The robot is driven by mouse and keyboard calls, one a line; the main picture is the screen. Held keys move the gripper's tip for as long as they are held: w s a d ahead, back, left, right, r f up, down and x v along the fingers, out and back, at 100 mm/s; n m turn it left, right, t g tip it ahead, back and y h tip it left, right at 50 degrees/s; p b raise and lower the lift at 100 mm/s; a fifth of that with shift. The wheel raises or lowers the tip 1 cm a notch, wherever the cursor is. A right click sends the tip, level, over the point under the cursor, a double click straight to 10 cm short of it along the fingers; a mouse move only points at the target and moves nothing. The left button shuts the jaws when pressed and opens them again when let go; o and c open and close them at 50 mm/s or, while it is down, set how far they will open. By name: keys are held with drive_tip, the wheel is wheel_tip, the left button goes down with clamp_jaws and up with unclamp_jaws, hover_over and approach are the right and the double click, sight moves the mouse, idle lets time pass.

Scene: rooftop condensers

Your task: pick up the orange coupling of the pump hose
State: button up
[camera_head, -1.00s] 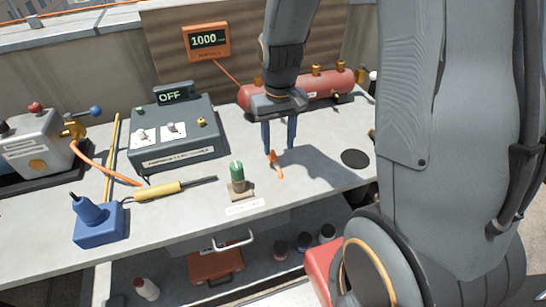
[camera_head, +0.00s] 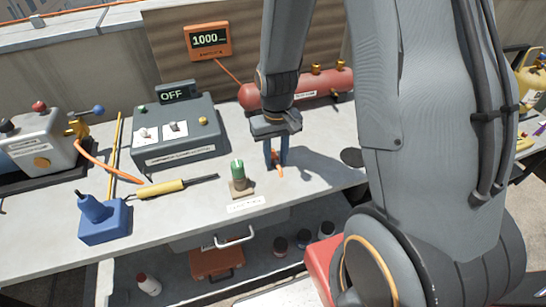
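The orange coupling (camera_head: 279,171) is a small, slim orange piece at the bench top, right of the green-topped part. No hose shows joined to it here. My gripper (camera_head: 276,158) points down over it, with one blue-grey finger on each side. The fingers are close together and appear shut on the coupling, whose lower end shows below them. I see no clear gap under the coupling. The orange pump hose (camera_head: 93,160) runs from the silver pump (camera_head: 38,148) on the left; its far end shows near the yellow-handled tool.
A green-topped part (camera_head: 238,173) stands just left of my gripper. The grey OFF box (camera_head: 173,135) is behind to the left, and a red tank (camera_head: 325,84) lies behind. A yellow-handled tool (camera_head: 160,189) and a blue block (camera_head: 103,222) lie left. A dark disc (camera_head: 351,157) is at right.

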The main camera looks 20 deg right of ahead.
sight(276, 160)
clamp_jaws()
drive_tip(key=shift+r, duration=0.2)
wheel_tip(276, 160, up, 10)
drive_tip(key=b, duration=0.1)
idle(0.3)
drive_tip(key=shift+f, duration=0.15)
drive_tip(key=shift+c, duration=0.5)
unclamp_jaws()
clamp_jaws()
